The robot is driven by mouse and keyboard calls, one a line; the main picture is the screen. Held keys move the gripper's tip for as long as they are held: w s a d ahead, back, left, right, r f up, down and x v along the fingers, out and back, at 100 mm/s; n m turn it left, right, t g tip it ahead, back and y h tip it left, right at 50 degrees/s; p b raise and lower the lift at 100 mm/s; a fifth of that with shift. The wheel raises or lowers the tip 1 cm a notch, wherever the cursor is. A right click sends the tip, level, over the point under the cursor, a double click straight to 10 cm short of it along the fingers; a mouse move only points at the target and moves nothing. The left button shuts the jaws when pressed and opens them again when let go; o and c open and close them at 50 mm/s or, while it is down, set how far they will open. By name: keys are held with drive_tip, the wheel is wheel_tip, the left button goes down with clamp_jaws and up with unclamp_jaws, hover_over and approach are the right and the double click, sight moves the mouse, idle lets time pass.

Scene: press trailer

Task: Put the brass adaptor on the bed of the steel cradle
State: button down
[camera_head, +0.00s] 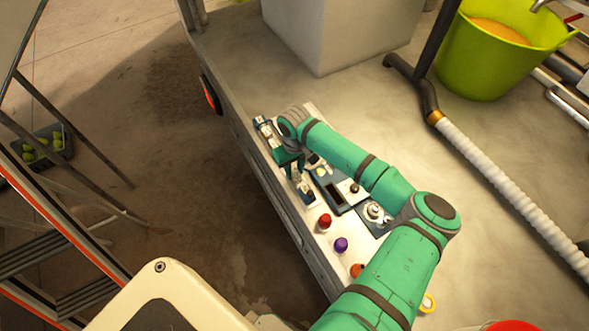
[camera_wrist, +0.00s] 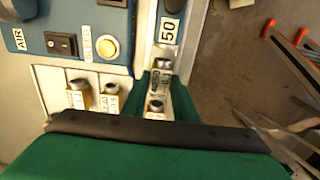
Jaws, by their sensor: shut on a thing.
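My gripper is the green one at the end of my green arm, over the left part of a narrow white bench in the head view (camera_head: 290,160). In the wrist view its green fingers (camera_wrist: 160,95) are close around a small labelled fitting (camera_wrist: 155,106) with a dark round top. I cannot tell for sure that this is the brass adaptor. Two yellowish labelled fittings (camera_wrist: 108,98) of like shape stand apart to its left. A block with a white "50" label (camera_wrist: 170,29) lies just beyond the fingers. I cannot clearly make out the steel cradle; the arm hides part of the bench.
A blue panel (camera_wrist: 60,42) marked AIR, with a rocker switch and yellow button, is near the fingers. Red (camera_head: 325,221), purple (camera_head: 341,244) and orange (camera_head: 357,270) knobs line the bench. A silver fitting (camera_head: 373,212) stands beside my arm. A green bucket (camera_head: 495,50) is farther off.

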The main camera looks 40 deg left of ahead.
sight(294, 173)
drive_tip(key=c, duration=1.4)
unclamp_jaws()
wheel_tip(294, 173, up, 12)
drive_tip(key=shift+r, duration=0.15)
